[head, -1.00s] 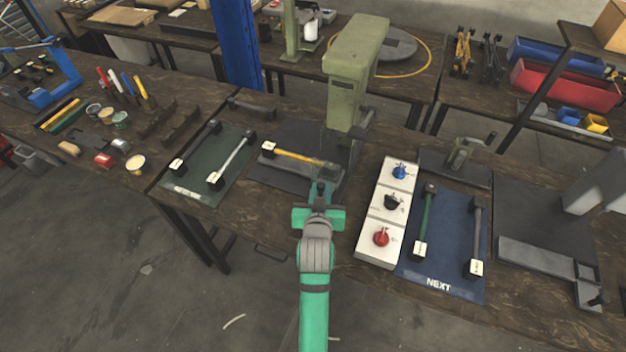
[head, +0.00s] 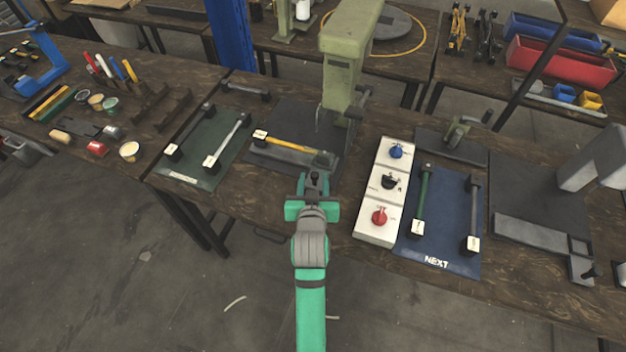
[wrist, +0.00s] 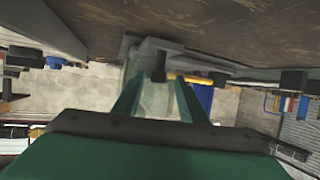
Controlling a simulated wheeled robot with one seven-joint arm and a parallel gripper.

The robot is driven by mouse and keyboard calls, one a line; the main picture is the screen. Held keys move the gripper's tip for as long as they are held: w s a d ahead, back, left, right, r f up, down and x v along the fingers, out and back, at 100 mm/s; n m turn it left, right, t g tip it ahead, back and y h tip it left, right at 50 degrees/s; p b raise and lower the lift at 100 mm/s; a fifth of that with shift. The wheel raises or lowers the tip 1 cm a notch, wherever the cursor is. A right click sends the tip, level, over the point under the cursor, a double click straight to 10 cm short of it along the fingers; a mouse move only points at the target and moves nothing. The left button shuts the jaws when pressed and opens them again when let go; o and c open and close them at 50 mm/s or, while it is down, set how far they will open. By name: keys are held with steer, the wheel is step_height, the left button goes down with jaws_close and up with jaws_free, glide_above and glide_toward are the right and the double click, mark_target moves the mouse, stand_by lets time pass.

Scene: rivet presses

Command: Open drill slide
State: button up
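A green machine (head: 346,60) with a tall head stands on the middle bench. A dark plate (head: 290,130) lies at its foot. A yellow bar (head: 287,142) with a white-labelled left end and a dark block (head: 323,158) at its right end runs across the plate. I cannot tell for sure which part is the drill slide. My gripper (head: 314,180) is just in front of the dark block. In the wrist view, its two green fingers (wrist: 158,95) are apart with nothing clearly held. The yellow bar (wrist: 190,79) and a grey block (wrist: 152,55) show beyond the tips; contact is unclear.
A white panel (head: 367,215) with blue, black and red knobs stands to the right. Beyond it is a blue mat (head: 440,250) marked NEXT with two bars. A green mat (head: 190,178) with two bars lies left. Open floor (head: 130,290) lies in front of the bench.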

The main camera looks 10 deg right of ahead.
steer(key=v, duration=1)
steer(key=shift+s, duration=0.4)
steer(key=shift+a, duration=0.1)
steer(key=s+a+f+n+t+y, duration=0.1)
steer(key=s+a+f, duration=0.15)
steer(key=s, duration=0.35)
steer(key=s+a+f, duration=0.1)
steer(key=s+f, duration=0.3)
steer(key=s, duration=0.2)
steer(key=s+a+r+t+y, duration=0.1)
steer(key=s, duration=1.5)
steer(key=shift+a+r+n, duration=0.25)
steer(key=shift+r+n, duration=0.1)
steer(key=shift+n, duration=0.05)
stand_by(0.5)
